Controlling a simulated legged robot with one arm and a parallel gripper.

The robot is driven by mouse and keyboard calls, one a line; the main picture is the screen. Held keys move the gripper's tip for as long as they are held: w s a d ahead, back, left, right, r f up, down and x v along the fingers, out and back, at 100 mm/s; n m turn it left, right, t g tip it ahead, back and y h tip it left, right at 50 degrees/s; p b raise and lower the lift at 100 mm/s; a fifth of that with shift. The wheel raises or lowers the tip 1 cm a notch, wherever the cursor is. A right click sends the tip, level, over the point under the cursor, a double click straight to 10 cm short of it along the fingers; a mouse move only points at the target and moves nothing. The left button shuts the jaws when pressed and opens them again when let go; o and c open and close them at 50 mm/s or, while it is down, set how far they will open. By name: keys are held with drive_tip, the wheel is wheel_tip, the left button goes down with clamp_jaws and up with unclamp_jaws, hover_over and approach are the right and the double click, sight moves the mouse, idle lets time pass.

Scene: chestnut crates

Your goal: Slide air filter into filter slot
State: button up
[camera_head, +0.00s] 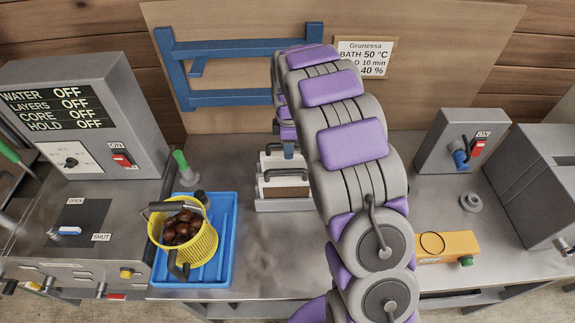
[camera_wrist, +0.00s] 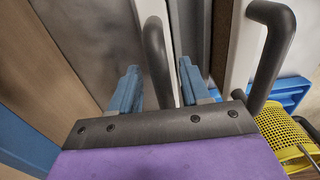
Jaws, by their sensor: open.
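Two white-framed panels with dark bar handles stand upright in a low light holder at the middle of the bench. The rear panel (camera_head: 271,159) is partly behind my arm; the front panel (camera_head: 262,187) shows a brown face below its handle. Which of them is the air filter, and which place is the filter slot, I cannot tell. My gripper (camera_head: 289,150) is at the rear panel. In the wrist view my gripper (camera_wrist: 158,85) is open, its blue fingers on either side of one dark handle (camera_wrist: 157,55). The other handle (camera_wrist: 276,40) is to the right.
A blue tray (camera_head: 227,225) holds a yellow basket (camera_head: 204,247) of chestnuts left of the panels. A grey control box (camera_head: 130,110) stands further left. Right of my arm are an orange box (camera_head: 460,243) and a grey switch box (camera_head: 440,140). A blue rack (camera_head: 225,98) is behind.

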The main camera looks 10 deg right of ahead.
drive_tip(key=shift+a, duration=0.8)
drive_tip(key=c, duration=0.6)
drive_tip(key=shift+d, duration=0.15)
clamp_jaws()
drive_tip(key=shift+d, duration=0.45)
drive_tip(key=shift+a, duration=0.1)
